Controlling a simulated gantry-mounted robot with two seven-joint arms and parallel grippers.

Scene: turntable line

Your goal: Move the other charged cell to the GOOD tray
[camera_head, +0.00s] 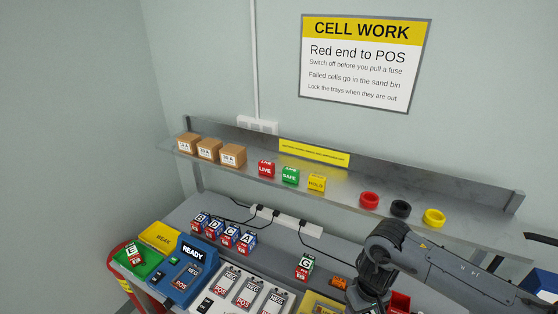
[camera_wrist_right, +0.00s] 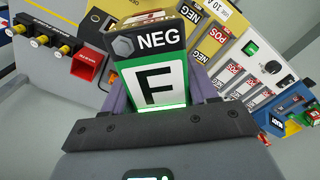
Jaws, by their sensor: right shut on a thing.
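My right gripper (camera_wrist_right: 165,95) is shut on cell F (camera_wrist_right: 158,82), a block with a green and white label and a dark NEG end, seen close up in the right wrist view. In the head view my right arm comes in from the right, and I cannot make out cell F there. A green tray (camera_head: 152,265) lies at the far left with a red, white and green cell E (camera_head: 134,255) on it; its lettering is not readable. The yellow WEAK tray (camera_head: 158,236) is behind it. My left gripper is not in view.
A blue tester (camera_head: 190,267) reading READY stands right of the trays. Charger bays (camera_head: 245,290) marked NEG and POS are at the front. Several lettered cells (camera_head: 228,235) stand behind, with cell G (camera_head: 305,267) apart. A shelf (camera_head: 335,182) overhangs the bench.

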